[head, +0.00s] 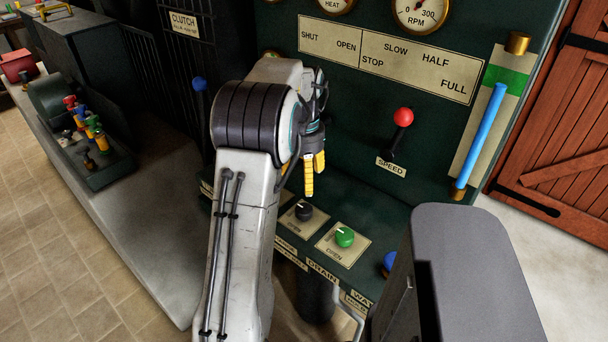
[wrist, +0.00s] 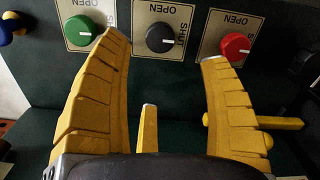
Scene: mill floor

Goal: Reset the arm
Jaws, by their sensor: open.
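My arm rises in front of the green control panel (head: 345,115) in the head view and bends over at its top. My gripper (head: 314,178) hangs with its yellow fingers pointing down, above the sloped knob desk. In the wrist view, my gripper (wrist: 166,50) is open, with its two ribbed yellow fingers apart and nothing between them. Beyond the fingertips are a green knob (wrist: 80,30), a black knob (wrist: 160,39) and a red knob (wrist: 234,46). The black knob (head: 303,211) and green knob (head: 344,237) also show in the head view; my arm hides part of the desk.
A red-knobbed speed lever (head: 403,117) stands out from the panel, right of my gripper. A blue-knobbed lever (head: 199,84) is left of my arm. A blue sight tube (head: 482,135) is at right. A tray (head: 108,176) of colourful-handled items sits on the left bench.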

